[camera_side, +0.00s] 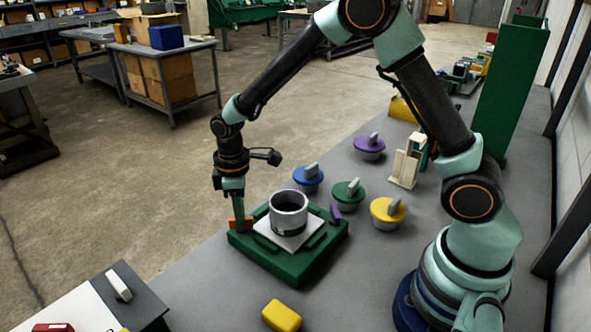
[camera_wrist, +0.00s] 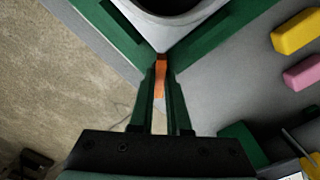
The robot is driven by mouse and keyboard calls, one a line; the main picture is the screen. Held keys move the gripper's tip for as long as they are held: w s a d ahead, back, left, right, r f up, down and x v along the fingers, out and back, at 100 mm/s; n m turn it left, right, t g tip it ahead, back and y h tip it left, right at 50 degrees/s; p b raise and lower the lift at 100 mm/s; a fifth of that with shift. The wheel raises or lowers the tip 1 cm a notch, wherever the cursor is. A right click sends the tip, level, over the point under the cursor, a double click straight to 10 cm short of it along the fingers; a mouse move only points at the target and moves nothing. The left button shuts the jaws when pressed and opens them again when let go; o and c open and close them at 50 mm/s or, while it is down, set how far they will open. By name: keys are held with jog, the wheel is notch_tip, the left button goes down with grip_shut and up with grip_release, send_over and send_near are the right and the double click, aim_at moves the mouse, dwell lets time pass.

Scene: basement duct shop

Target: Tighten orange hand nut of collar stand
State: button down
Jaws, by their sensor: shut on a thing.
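The collar stand is a green square base (camera_side: 262,262) with a light plate and a grey metal collar (camera_side: 288,208) standing on it. The orange hand nut (camera_side: 248,222) is at the stand's left corner, mostly hidden by my gripper. My gripper (camera_side: 239,222) points down there, its green fingers shut on the orange nut. In the wrist view the orange nut (camera_wrist: 160,78) shows between the fingertips (camera_wrist: 161,88), beside the plate's corner. A purple piece (camera_side: 335,213) stands at the stand's right side. How far the nut is turned cannot be told.
Blue (camera_side: 308,178), green (camera_side: 347,193), yellow (camera_side: 388,211) and purple (camera_side: 369,147) knobbed lids sit behind and right of the stand. A yellow block (camera_side: 281,315) lies in front; a pink block (camera_wrist: 303,72) shows in the wrist view. The bench's left edge is close to the stand.

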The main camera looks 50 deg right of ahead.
jog(key=c, duration=0.9)
grip_release()
notch_tip(320, 180, up, 12)
jog(key=shift+r, duration=0.1)
jog(key=shift+r, duration=0.1)
jog(key=s+d+r+m+t, duration=0.2)
jog(key=s+m, duration=0.1)
jog(key=s, duration=0.1)
jog(key=s+d+r+m+t, duration=0.1)
jog(key=s+d+r+m, duration=0.1)
jog(key=s, duration=0.3)
jog(key=s+d+r+m+t, duration=0.2)
jog(key=s+d+r+m, duration=0.1)
jog(key=s+d, duration=0.1)
jog(key=shift+s+d+m+t, duration=0.2)
jog(key=shift+s+m+t, duration=0.1)
jog(key=shift+s+m, duration=0.15)
